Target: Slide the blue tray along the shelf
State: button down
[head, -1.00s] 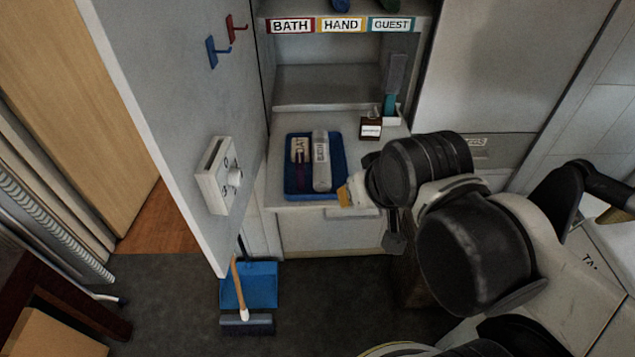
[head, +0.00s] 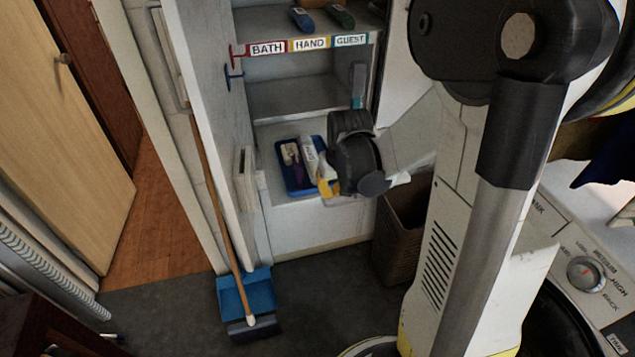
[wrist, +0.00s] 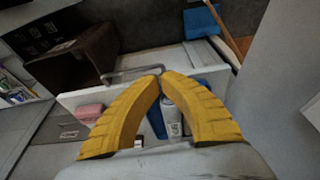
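The blue tray (head: 297,191) lies on the cabinet's lower shelf, near its left side. It carries a white bottle (head: 309,154) and a smaller item with a pale label (head: 290,153). My gripper (head: 328,187) has yellow fingers and is at the tray's right front corner; contact cannot be made out. In the wrist view the two fingertips (wrist: 161,74) meet, with nothing seen between them. Part of the tray (wrist: 156,120) and the bottle (wrist: 173,119) show in the gap behind the tips. My wrist hides the tray's right side in the head view.
The open cabinet door (head: 215,110) stands close left of the shelf (head: 345,200). A blue dustpan (head: 246,291) and broom (head: 220,200) are on the floor below. A brown basket (head: 400,240) stands right of the cabinet. A pink item (wrist: 90,112) shows in the wrist view.

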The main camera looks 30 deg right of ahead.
aim_at(324, 199)
jog(key=w+f+b, duration=0.1)
jog(key=f, duration=0.1)
jog(key=w+d+f+b, duration=0.1)
jog(key=w+f, duration=0.1)
jog(key=f, duration=0.1)
jog(key=w+f+b, duration=0.2)
jog(key=f, duration=0.1)
jog(key=shift+d, duration=0.2)
jog(key=shift+w+d+r, duration=0.1)
jog(key=shift+w+d, duration=0.05)
jog(key=shift+w, duration=0.45)
jog(key=shift+w, duration=0.15)
jog(key=w+d, duration=0.1)
jog(key=w, duration=0.3)
jog(key=w+d, duration=0.1)
jog(key=w, duration=0.3)
jog(key=w+d, duration=0.1)
jog(key=w, duration=0.3)
jog(key=shift+w+d, duration=0.3)
jog(key=shift+d, duration=0.05)
